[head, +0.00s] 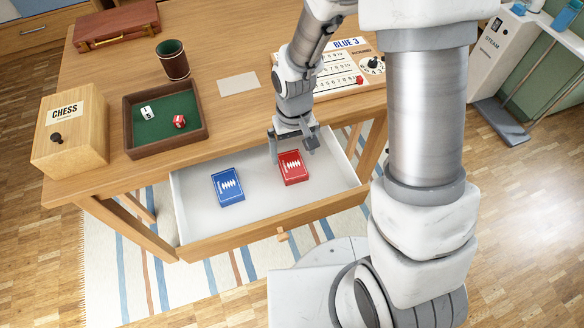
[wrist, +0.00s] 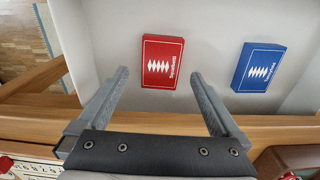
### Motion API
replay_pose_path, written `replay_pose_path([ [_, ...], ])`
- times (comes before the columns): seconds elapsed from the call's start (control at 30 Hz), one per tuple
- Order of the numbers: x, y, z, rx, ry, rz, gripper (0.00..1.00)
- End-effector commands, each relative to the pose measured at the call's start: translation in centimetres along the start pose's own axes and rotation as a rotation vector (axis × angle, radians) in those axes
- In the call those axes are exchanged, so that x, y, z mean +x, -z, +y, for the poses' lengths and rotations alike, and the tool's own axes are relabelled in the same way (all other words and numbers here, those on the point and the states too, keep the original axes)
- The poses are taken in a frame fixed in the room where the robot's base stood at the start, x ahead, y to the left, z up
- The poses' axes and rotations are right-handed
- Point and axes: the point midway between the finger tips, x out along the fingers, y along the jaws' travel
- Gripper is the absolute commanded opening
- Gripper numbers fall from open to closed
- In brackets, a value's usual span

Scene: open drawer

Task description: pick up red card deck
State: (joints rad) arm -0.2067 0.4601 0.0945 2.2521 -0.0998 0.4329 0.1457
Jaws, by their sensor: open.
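The red card deck (head: 293,168) lies flat in the right part of the open white drawer (head: 265,199). My gripper (head: 293,151) is open and empty just behind and above the red deck. In the wrist view the red deck (wrist: 162,61) lies ahead of and between the two spread fingers (wrist: 160,82), apart from both. A blue card deck (head: 228,187) lies flat to the left of the red one in the drawer; it shows to the right in the wrist view (wrist: 258,67).
The drawer front (head: 285,226) and side walls border the decks. On the tabletop are a green-lined dice tray (head: 165,154), a chess box (head: 70,130), a dice cup (head: 173,60) and a score board (head: 335,70). The drawer floor around the decks is clear.

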Motion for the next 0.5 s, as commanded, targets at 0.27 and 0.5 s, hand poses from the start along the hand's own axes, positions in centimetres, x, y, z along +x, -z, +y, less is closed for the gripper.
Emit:
replay_pose_path([
  [0.27,1.9,0.0,-0.1,0.001,0.0,-0.001,1.0],
  [0.5,5.5,-0.1,-0.2,0.0,-0.001,-0.003,1.0],
])
